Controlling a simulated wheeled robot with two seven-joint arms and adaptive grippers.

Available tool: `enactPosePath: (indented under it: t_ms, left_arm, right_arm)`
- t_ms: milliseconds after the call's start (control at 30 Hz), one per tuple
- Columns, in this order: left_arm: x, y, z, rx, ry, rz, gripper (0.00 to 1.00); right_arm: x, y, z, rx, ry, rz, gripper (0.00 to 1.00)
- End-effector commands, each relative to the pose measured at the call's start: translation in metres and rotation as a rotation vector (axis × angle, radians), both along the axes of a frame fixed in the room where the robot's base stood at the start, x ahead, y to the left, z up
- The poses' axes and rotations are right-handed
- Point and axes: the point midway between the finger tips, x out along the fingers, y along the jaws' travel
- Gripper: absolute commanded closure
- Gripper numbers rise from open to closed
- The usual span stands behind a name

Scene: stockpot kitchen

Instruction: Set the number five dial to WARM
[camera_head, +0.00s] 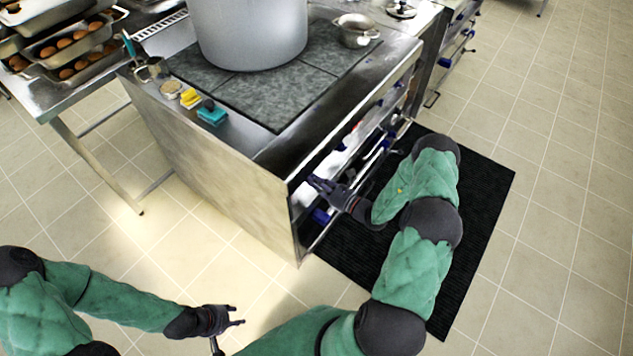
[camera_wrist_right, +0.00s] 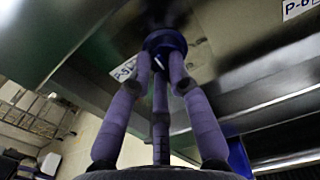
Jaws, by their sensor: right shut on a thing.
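The number five dial (camera_wrist_right: 165,40) is a round blue knob in the right wrist view, beside a white label (camera_wrist_right: 123,70) that appears to read P-5. My right gripper (camera_wrist_right: 160,62) has its purple fingers closed around the dial. A small white mark shows on the dial, but I cannot read its setting. In the head view my right gripper (camera_head: 320,185) is at the near end of the stove front, and the dial is hidden there. My left gripper (camera_head: 237,316) is empty over the floor, with its fingers apart.
The stove (camera_head: 205,160) carries a large stockpot (camera_head: 250,35), a small pot (camera_head: 355,30) and sponges (camera_head: 212,113). Another label, P-6 (camera_wrist_right: 298,8), is at upper right in the wrist view. A black mat (camera_head: 480,185) lies before the stove.

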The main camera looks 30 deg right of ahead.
Motion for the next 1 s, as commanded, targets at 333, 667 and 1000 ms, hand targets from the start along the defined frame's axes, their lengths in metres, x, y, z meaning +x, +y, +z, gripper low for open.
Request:
enactPosePath:
  t_ms: [333,667,1000]
  left_arm:
    - [0.0,0.0,0.014,0.0,0.0,0.0,0.6]
    - [0.0,0.0,0.026,0.0,0.0,0.0,0.6]
    - [0.0,0.0,0.032,0.0,0.0,0.0,0.6]
  right_arm:
    - [0.0,-0.001,0.003,0.223,0.094,0.0,1.0]
    - [0.001,-0.003,0.003,0.507,0.21,-0.001,1.0]
    - [0.001,-0.004,0.002,0.732,0.303,-0.001,1.0]
